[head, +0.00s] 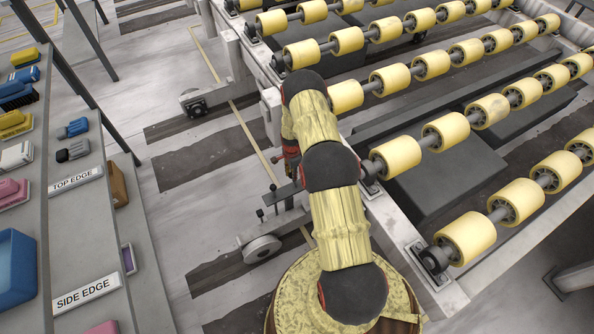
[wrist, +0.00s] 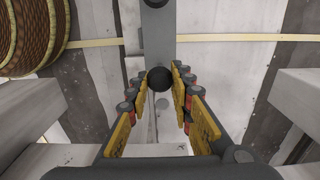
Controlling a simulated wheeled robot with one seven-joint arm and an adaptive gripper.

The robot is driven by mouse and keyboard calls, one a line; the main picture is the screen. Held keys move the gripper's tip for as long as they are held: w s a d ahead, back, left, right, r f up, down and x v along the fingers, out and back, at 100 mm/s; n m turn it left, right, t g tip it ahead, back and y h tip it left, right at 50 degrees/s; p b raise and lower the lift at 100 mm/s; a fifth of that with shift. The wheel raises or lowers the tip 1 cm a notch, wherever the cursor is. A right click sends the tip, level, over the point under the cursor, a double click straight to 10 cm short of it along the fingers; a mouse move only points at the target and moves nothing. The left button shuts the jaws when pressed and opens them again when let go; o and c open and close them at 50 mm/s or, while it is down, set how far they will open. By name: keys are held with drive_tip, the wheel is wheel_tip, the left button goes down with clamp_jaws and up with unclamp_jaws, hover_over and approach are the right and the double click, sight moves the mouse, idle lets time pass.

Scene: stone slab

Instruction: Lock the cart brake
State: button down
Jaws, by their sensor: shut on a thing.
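The cart is the roller frame (head: 400,250) at the right, with a caster wheel (head: 262,248) low beside it. In the wrist view a grey brake lever (wrist: 157,30) comes down from the top and ends in a black ball knob (wrist: 159,79). My gripper (wrist: 158,86) has its yellow-padded fingers on either side of the knob and is shut on it. In the head view my arm hides most of my gripper; a grey bar (head: 283,193) shows beside it, above the caster.
A grey shelf (head: 90,240) at the left carries brushes, blocks and labels reading "TOP EDGE" and "SIDE EDGE". Rows of yellow rollers (head: 447,130) fill the right. A second caster (head: 195,104) stands farther back. The floor (head: 185,215) between shelf and cart is clear.

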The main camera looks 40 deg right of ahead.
drive_tip(key=shift+w+a+f, duration=0.15)
drive_tip(key=shift+a+f, duration=0.1)
drive_tip(key=shift+a, duration=0.6)
drive_tip(key=shift+w+a+f, duration=0.15)
drive_tip(key=shift+a+f, duration=0.1)
drive_tip(key=shift+a, duration=0.55)
drive_tip(key=c, duration=2.1)
unclamp_jaws()
drive_tip(key=o, duration=0.3)
drive_tip(key=shift+w+a, duration=0.1)
drive_tip(key=shift+a, duration=0.05)
drive_tip(key=shift+o, duration=1.2)
drive_tip(key=shift+d, duration=0.2)
drive_tip(key=shift+d+r, duration=0.1)
drive_tip(key=shift+r, duration=0.05)
wheel_tip(320, 180, up, 12)
